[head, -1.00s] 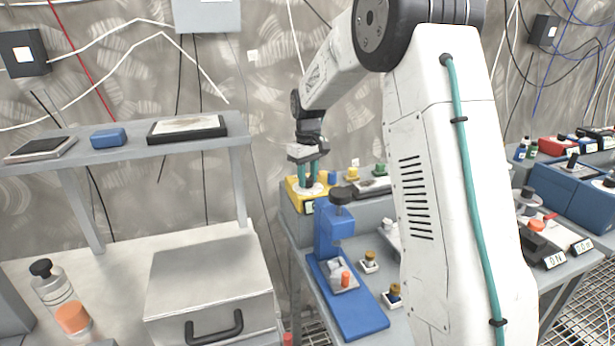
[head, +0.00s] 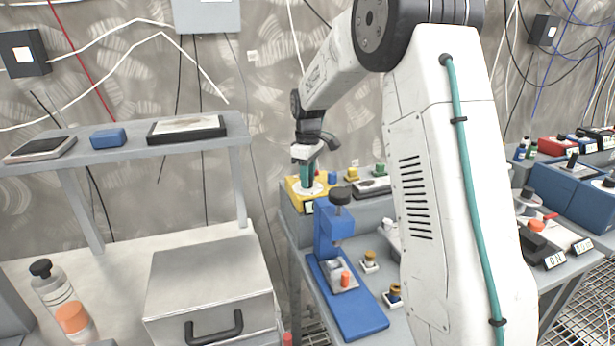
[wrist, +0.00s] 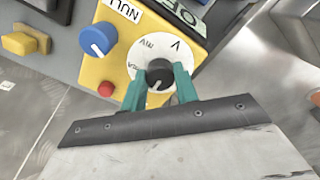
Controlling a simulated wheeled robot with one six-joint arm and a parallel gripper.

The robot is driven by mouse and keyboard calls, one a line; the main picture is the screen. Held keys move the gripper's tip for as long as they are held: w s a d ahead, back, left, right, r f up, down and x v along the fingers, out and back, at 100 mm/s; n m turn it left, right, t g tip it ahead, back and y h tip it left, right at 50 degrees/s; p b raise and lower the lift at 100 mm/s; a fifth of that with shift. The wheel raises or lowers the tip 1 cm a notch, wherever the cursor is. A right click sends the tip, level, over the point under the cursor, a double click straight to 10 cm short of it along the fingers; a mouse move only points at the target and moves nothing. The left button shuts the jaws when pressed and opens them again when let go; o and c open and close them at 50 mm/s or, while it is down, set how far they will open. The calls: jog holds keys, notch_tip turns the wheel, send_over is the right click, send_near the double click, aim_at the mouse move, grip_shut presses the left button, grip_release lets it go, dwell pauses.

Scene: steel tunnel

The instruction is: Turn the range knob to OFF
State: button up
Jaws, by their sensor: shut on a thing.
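The black range knob (wrist: 160,75) sits at the centre of a white dial on a yellow meter, in the wrist view. A light mark on the knob points down in that picture. Letters such as V show on the dial's far part; its near part is hidden by my gripper. My gripper (wrist: 161,88) has its teal fingers on either side of the knob, shut on it. In the head view my gripper (head: 308,180) points down onto the yellow meter (head: 292,190), and the knob itself is hidden by the fingers.
A blue knob (wrist: 98,40) and a small red button (wrist: 105,89) are beside the dial. A yellow knob (wrist: 22,43) is farther left. A blue press (head: 343,290) stands in front of the meter in the head view.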

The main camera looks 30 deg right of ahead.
jog(key=o, duration=1)
jog(key=shift+r, duration=0.1)
notch_tip(320, 180, up, 7)
jog(key=shift+r, duration=0.35)
